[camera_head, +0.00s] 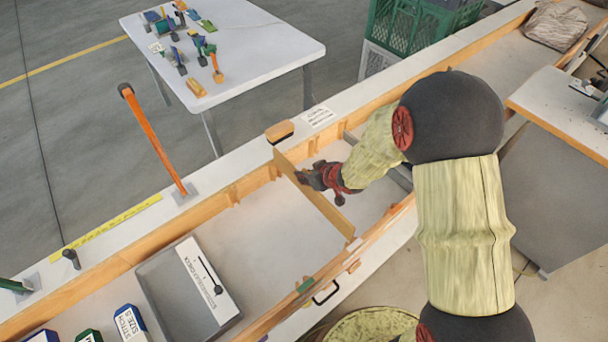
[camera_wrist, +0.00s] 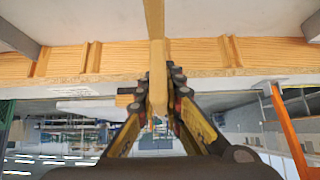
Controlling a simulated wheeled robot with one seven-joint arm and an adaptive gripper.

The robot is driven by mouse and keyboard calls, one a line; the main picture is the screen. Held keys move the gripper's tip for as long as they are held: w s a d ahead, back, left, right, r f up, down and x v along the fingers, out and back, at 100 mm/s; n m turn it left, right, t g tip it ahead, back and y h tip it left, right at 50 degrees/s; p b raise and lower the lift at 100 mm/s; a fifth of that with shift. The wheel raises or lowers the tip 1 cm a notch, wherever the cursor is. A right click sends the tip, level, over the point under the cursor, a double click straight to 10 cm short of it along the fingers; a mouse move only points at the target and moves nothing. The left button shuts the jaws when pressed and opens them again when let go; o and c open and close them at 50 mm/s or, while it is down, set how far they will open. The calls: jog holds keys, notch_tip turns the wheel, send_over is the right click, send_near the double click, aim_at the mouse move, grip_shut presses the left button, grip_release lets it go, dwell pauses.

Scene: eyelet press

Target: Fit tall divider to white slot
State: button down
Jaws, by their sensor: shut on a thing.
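The tall divider (camera_head: 318,198) is a long light-wood board lying crosswise over the trough. My gripper (camera_head: 302,178) is shut on it, nearer its far end. In the wrist view the divider (camera_wrist: 155,30) runs between the shut fingers of my gripper (camera_wrist: 158,98) and overlaps the wooden far wall. Its near end comes close to a white mark (camera_head: 354,244) on the near wall, perhaps the white slot. I cannot tell whether either end is seated. In the wrist view, pairs of wooden cleats show on the far wall, left (camera_wrist: 90,58) and right (camera_wrist: 229,51) of the divider.
A grey tray (camera_head: 157,303) lies in the trough's left part. A brush (camera_head: 279,132) rests on the far ledge, and an orange post (camera_head: 155,135) stands left of it. A green mark (camera_head: 305,286) and a black handle (camera_head: 326,293) are on the near side. A tool-covered table (camera_head: 260,50) stands behind.

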aim_at(302, 191)
jog(key=shift+f, duration=0.4)
dwell(0.3)
jog(key=shift+p, duration=0.65)
dwell(1.6)
jog(key=shift+f+b, duration=3)
jog(key=shift+f, duration=1.35)
dwell(0.6)
